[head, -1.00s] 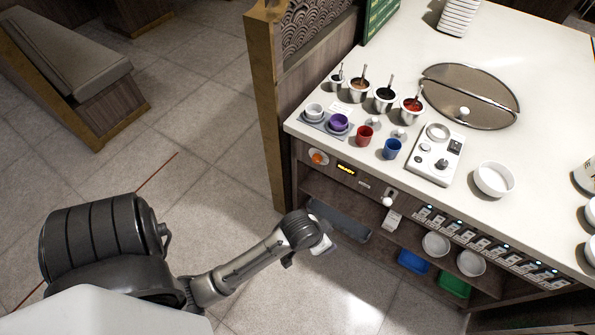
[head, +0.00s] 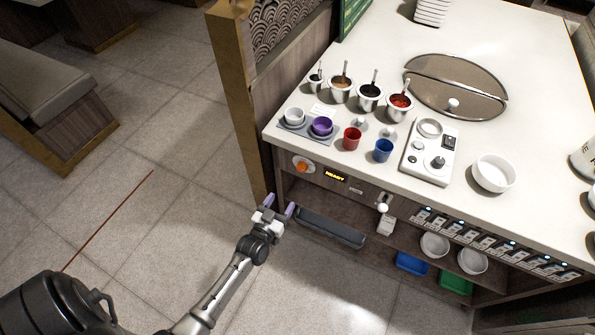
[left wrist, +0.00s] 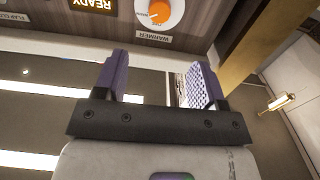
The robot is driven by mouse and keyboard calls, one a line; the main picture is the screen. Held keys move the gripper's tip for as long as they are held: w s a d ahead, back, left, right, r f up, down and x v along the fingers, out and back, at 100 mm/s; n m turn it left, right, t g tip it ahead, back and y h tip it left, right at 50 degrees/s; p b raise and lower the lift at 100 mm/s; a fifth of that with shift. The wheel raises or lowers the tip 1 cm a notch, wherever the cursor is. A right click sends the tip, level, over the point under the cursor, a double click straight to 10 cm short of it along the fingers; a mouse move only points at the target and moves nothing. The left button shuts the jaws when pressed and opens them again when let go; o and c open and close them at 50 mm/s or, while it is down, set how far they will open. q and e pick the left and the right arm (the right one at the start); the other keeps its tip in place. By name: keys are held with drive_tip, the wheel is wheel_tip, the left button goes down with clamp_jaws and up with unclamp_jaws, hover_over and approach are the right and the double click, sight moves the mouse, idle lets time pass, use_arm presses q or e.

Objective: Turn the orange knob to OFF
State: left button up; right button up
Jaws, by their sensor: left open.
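The orange knob (head: 301,167) sits on a white round dial on the cabinet's front panel, left of the lit READY display (head: 335,176). In the left wrist view the knob (left wrist: 159,12) shows at the top, above the WARMER label (left wrist: 155,38); its white pointer line is turned toward the lower left of the picture. My left gripper (head: 278,208) is open and empty, below and a little left of the knob in the head view. In the left wrist view its two purple fingers (left wrist: 160,76) point toward the panel, apart from the knob. My right gripper is out of view.
A brass-edged post (head: 235,100) stands just left of the panel. A dark tray (head: 331,228) lies on the shelf below. A lever with a white ball (head: 382,207) is to the right. Cups and sauce pots stand on the white counter (head: 465,145) above.

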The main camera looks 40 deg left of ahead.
sight(301, 170)
use_arm(q)
drive_tip(key=b+x, duration=0.3)
drive_tip(key=x, duration=0.9)
drive_tip(key=shift+b, duration=0.3)
drive_tip(key=shift+x, duration=0.85)
drive_tip(key=shift+r, duration=0.1)
drive_tip(key=shift+c, duration=0.4)
drive_tip(key=c, duration=0.8)
drive_tip(key=shift+c, duration=0.2)
